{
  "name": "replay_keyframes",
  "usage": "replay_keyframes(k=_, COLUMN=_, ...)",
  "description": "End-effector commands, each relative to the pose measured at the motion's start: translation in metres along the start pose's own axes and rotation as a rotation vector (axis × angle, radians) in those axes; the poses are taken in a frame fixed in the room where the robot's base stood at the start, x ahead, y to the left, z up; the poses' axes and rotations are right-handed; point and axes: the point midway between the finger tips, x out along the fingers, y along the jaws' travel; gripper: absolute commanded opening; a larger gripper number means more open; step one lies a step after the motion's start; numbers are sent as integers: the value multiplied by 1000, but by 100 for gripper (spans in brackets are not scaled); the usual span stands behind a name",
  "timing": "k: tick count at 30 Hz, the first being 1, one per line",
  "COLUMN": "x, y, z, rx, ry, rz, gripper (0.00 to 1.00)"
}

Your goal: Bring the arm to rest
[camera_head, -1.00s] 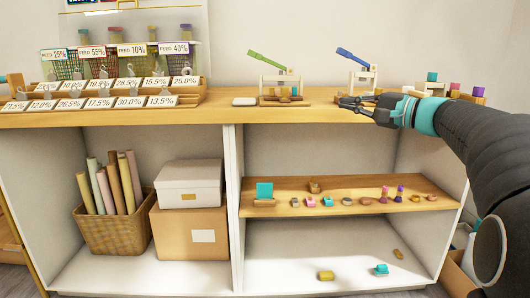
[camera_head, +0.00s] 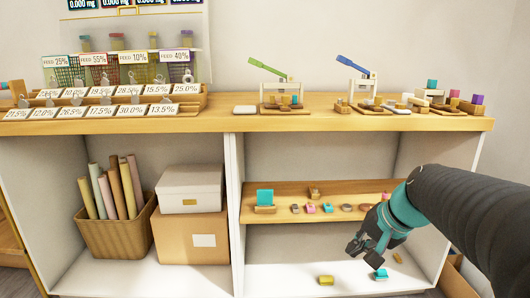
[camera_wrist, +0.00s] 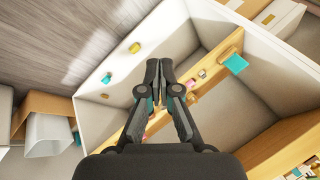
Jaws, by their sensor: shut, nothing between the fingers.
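My gripper (camera_head: 366,249) is at the end of my dark arm with its teal wrist, in front of the right half of the shelf unit, pointing down and left. In the wrist view my gripper (camera_wrist: 160,62) has its fingers together, with nothing between them. It is apart from the shelves. In the head view the gripper and wrist hide the right part of the middle shelf (camera_head: 285,215).
The counter (camera_head: 225,122) holds a green-lever press (camera_head: 270,70), a blue-lever press (camera_head: 356,65) and label racks. Small pieces line the middle shelf. A yellow piece (camera_head: 326,281) and a teal piece (camera_head: 381,274) lie on the bottom. Boxes and a basket (camera_head: 115,230) stand left.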

Motion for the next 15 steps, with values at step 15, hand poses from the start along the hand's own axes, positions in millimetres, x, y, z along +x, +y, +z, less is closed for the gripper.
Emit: replay_keyframes(k=15, x=-66, y=50, z=145, rx=-550, ry=75, rz=334, gripper=0)
